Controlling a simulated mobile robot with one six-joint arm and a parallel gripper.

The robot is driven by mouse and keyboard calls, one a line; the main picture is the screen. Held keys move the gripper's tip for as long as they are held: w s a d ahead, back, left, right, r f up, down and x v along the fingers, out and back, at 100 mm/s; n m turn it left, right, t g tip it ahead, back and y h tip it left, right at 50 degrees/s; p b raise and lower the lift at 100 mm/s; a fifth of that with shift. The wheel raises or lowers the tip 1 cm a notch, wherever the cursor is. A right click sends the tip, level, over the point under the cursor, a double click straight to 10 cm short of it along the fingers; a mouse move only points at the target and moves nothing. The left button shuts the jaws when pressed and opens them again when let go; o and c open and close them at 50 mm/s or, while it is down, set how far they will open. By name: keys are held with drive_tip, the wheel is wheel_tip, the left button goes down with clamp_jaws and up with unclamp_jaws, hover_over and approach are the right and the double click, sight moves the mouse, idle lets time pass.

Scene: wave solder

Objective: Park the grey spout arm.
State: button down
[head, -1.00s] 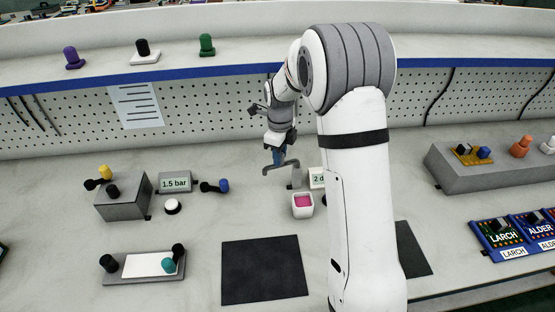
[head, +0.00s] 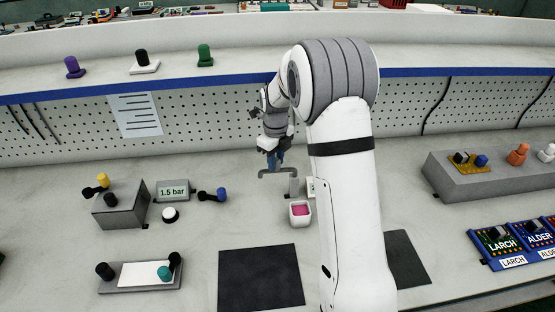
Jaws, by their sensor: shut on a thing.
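The grey spout arm (head: 275,173) is a thin bar reaching left from the top of a short grey post (head: 293,186), with its left tip bent down. My gripper (head: 272,156) is above the bar and shut on its blue upright grip, which shows just below the jaws. The fingertips are small and partly hidden. A white cup (head: 300,220) with magenta contents stands in front of the post. The bar's tip is left of the cup, not over it.
A small sign behind the post is mostly hidden by my arm. A 1.5 bar sign (head: 173,190), blue-ended lever (head: 213,195) and white button (head: 170,214) stand to the left. A dark mat (head: 260,277) lies in front; bare bench surrounds it.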

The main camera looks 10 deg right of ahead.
drive_tip(key=c, duration=1.4)
unclamp_jaws()
drive_tip(key=shift+w, duration=0.2)
drive_tip(key=shift+o, duration=1.3)
drive_tip(key=shift+s, duration=0.15)
wheel_tip(320, 180, up, 8)
drive_tip(key=shift+f+b, duration=0.1)
drive_tip(key=shift+b, duration=0.3)
drive_tip(key=shift+s, duration=0.1)
